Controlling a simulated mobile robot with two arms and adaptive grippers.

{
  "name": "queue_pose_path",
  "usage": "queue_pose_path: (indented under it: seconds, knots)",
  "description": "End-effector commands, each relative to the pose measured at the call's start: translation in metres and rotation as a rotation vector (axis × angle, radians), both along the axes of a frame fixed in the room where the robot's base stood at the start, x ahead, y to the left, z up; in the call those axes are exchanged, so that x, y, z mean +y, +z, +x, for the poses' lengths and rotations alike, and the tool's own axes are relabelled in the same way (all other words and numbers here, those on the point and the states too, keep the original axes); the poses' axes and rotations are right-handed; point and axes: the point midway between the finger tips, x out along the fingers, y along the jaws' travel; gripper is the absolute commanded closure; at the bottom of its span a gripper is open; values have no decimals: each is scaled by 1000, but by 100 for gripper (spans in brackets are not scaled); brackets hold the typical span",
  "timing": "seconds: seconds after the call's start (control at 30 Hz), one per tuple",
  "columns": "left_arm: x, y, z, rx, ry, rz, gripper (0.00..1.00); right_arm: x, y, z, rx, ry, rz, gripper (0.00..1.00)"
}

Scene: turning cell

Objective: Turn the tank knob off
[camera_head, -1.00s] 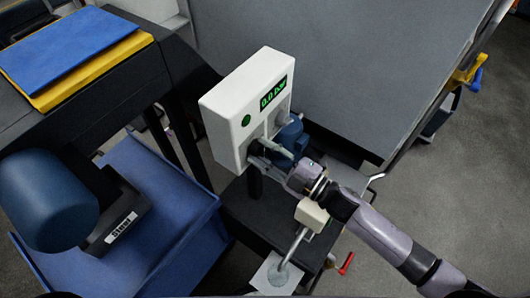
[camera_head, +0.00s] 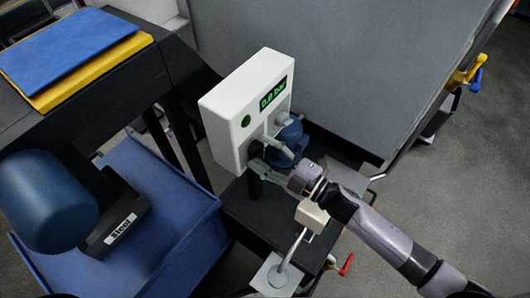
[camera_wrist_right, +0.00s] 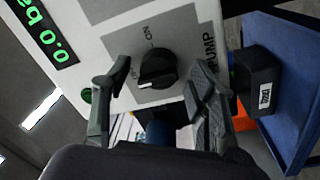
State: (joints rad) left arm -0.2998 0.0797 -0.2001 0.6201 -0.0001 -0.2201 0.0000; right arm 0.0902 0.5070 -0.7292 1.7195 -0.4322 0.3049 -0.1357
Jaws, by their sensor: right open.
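A white box (camera_head: 225,118) with a green display reading 0.0 bar stands on a dark bench. The right wrist view shows its black knob (camera_wrist_right: 157,68) with a white mark, on a grey plate printed ON and PUMP; a second word beside the knob is partly hidden. My right gripper (camera_head: 260,157) is open in front of the knob face. In the right wrist view its fingers (camera_wrist_right: 158,80) stand apart, one on each side of the knob; contact cannot be told. The knob is hidden in the head view. My left gripper is out of view.
A blue rounded object (camera_head: 288,143) sits beside the white box, close to my right gripper. A green button (camera_head: 246,121) is on the box. A white block on a rod (camera_head: 311,215) lies under my right wrist. A black bin labelled Steel (camera_head: 125,215) stands at left.

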Motion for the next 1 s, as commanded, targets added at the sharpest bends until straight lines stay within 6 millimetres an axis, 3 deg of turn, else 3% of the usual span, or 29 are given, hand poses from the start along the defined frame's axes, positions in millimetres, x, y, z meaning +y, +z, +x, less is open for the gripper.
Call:
queue_pose_path:
  seconds: [0.37,0.8,1.0]
  knots:
    - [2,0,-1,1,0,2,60,-8,-1,-6,3,-1,1,47]
    - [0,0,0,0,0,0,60,-78,-8,-57,3,0,-1,47]
    - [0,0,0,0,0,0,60,-95,-9,-68,1,-1,0,47]
